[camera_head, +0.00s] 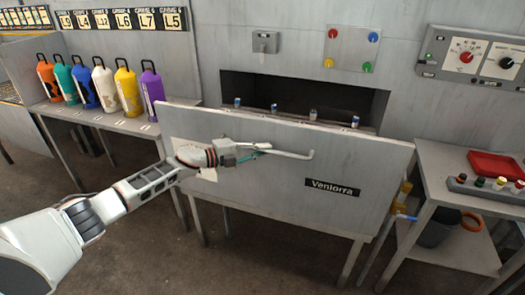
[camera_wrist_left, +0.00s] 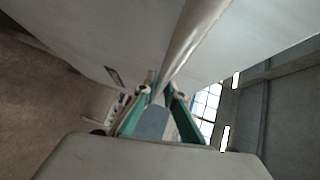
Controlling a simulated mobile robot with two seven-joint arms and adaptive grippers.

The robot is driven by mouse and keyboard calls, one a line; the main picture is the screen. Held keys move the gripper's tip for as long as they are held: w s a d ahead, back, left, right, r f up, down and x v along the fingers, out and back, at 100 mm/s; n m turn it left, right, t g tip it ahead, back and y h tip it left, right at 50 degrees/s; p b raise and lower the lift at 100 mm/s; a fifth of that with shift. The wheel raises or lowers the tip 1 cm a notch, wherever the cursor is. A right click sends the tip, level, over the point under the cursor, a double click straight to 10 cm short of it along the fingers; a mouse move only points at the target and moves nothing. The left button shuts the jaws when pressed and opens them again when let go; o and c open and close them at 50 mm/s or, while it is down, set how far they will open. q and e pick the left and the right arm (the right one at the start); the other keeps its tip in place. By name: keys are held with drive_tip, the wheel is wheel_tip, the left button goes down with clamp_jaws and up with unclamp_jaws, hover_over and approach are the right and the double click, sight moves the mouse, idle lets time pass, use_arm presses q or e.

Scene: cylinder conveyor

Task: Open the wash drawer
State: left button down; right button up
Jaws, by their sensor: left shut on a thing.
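The wash drawer (camera_head: 345,205) has a wide grey front panel with a black "Veniorra" label (camera_head: 332,189). Its pale bar handle (camera_head: 295,154) runs across the upper middle of the panel. My left gripper (camera_head: 258,149) is shut on the left part of this handle. In the left wrist view, the handle (camera_wrist_left: 195,32) runs down between the teal fingers of my left gripper (camera_wrist_left: 160,100), and the drawer's grey face fills much of the upper picture. The panel hides most of the drawer's inside. My right gripper is in neither view.
Several small cylinders (camera_head: 313,114) show behind the panel's top edge, before a dark wall opening (camera_head: 300,95). A left bench holds several coloured bottles (camera_head: 127,90). A right table holds a red tray (camera_head: 497,165); a dark bin (camera_head: 437,229) stands below. Floor in front is clear.

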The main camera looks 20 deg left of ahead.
use_arm(q)
drive_tip(key=c, duration=2.1)
unclamp_jaws()
drive_tip(key=shift+a, duration=0.1)
drive_tip(key=v, duration=1.2)
